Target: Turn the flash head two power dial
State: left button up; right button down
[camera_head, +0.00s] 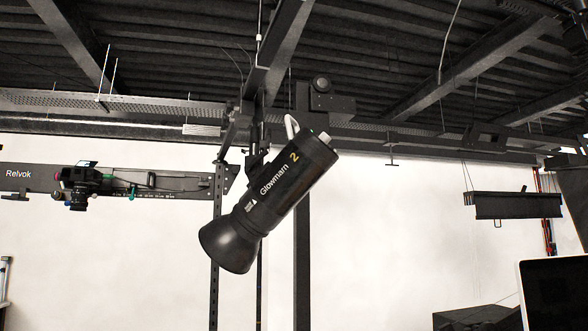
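The flash head two (270,200) is a black cylinder marked "Glowmarn" with an orange 2. It hangs near the middle of the head view, tilted with its flared reflector (230,245) down to the left. Its rear end (325,138) points up to the right and shows a small pale part, with a white loop beside it. I cannot make out the power dial at this size and angle. Neither of my grippers is in view.
A camera (79,187) sits on a horizontal arm (160,188) marked "Relvok" at the left. Dark ceiling beams run overhead. A black hanging fixture (513,205) is at the right, above a monitor (553,293) at the lower right. The white wall behind is mostly bare.

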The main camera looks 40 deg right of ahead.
aim_at(325, 137)
jog(key=k+l, duration=0.9)
jog(key=l, duration=0.2)
